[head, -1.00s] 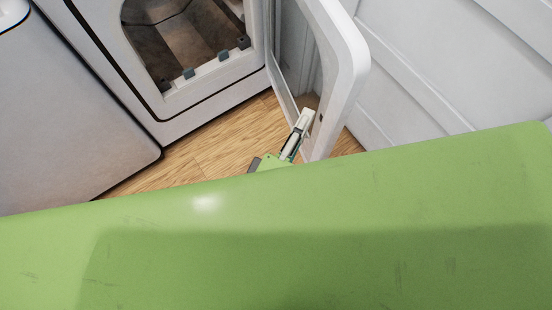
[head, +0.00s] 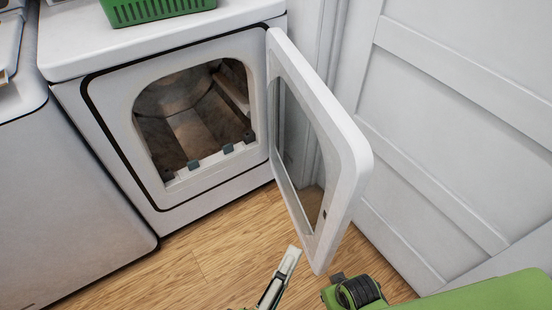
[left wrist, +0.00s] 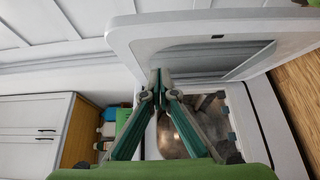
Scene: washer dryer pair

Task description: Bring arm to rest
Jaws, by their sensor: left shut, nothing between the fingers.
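My left gripper (head: 290,256) is in the lower middle of the head view, beside the lower end of the open dryer door (head: 358,168). Whether it touches the door cannot be told. In the left wrist view my left gripper (left wrist: 158,80) has its fingertips together with nothing between them, in front of the door frame (left wrist: 190,28). The door stands swung out to the right of the dryer (head: 100,135), and the dark drum opening (head: 195,115) shows. My right gripper is not in view.
A second white machine (head: 65,200) stands left of the dryer. A green basket (head: 155,10) sits on the dryer top. A white panelled wall (head: 450,130) is close on the right. Bare wooden floor (head: 215,255) lies in front. The wrist view shows a white cabinet (left wrist: 30,130).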

